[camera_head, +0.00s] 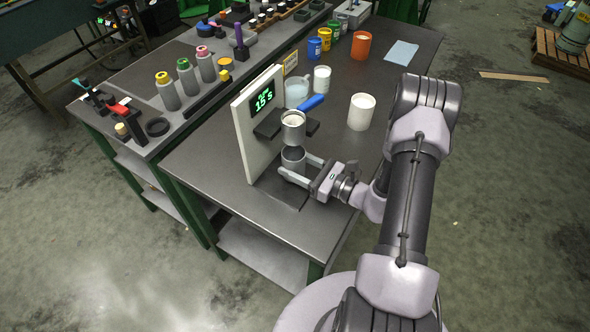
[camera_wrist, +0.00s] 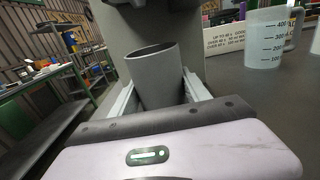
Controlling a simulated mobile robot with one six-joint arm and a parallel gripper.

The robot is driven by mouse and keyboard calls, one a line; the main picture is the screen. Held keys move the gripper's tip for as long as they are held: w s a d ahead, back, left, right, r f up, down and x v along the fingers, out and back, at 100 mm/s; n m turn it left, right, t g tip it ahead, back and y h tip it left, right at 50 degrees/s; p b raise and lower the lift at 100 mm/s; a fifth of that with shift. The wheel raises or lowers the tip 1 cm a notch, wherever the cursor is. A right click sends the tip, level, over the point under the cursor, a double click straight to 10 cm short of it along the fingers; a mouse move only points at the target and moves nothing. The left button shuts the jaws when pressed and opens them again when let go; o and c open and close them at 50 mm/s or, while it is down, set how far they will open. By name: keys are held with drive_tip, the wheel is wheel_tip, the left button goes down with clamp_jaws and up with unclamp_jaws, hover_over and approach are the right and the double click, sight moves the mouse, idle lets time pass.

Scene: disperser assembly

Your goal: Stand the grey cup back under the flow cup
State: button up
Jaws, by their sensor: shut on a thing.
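The grey cup (camera_head: 293,161) is between the fingers of my gripper (camera_head: 297,172), under the flow cup (camera_head: 293,126). In the wrist view the grey cup (camera_wrist: 158,76) looks slightly tilted, its open top facing up, with my gripper (camera_wrist: 160,95) shut on it. The flow cup is held in a dark bracket on the white stand (camera_head: 246,137), which has a green display. The grey cup is low, just above or on the dark base plate (camera_head: 283,194); I cannot tell if it touches.
A blue-handled tool (camera_head: 311,102) lies near the bracket. White cups (camera_head: 361,111), an orange cup (camera_head: 361,46) and small coloured tubs stand farther back. A clear measuring beaker (camera_wrist: 268,40) stands right of the stand in the wrist view. The front right of the table is mostly clear.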

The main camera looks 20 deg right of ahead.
drive_tip(key=shift+f, duration=0.85)
drive_tip(key=shift+r, duration=0.2)
drive_tip(key=shift+f, duration=0.15)
drive_tip(key=o, duration=1.5)
drive_tip(key=shift+o, duration=0.2)
